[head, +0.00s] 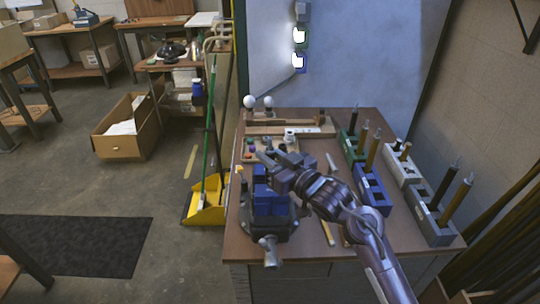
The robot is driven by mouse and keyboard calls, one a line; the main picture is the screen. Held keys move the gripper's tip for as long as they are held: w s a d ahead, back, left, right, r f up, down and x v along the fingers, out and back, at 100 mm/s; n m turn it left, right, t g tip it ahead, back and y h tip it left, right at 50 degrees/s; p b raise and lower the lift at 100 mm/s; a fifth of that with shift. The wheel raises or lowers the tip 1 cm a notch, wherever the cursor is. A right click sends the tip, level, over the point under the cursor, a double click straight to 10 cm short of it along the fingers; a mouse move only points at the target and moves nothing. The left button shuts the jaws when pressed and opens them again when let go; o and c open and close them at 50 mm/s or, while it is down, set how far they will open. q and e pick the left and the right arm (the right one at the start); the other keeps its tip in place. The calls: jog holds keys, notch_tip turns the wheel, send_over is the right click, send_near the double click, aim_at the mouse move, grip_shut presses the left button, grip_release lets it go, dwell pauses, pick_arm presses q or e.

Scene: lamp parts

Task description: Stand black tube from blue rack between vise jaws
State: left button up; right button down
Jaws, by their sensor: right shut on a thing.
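My right gripper (266,160) reaches in from the lower right, over the blue vise (270,202) at the front left of the bench. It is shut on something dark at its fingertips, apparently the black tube. That tube is too small and too covered by the gripper to make out its tilt or whether it touches the jaws. The blue rack (373,195) stands right of my right arm. A brown-gold tube (373,150) stands upright in it, and no black tube shows there. My left gripper is out of view.
A green rack (350,148), a white rack (401,165) and a grey rack (428,215) stand at the right; the green and grey ones hold upright tubes. Wooden trays (290,126) with small parts lie behind the vise. A dark item with a yellow top (241,170) stands left of it.

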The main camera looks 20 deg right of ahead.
jog(key=shift+f, duration=0.45)
dwell(0.3)
jog(key=c, duration=1.2)
grip_release()
jog(key=shift+f, duration=0.1)
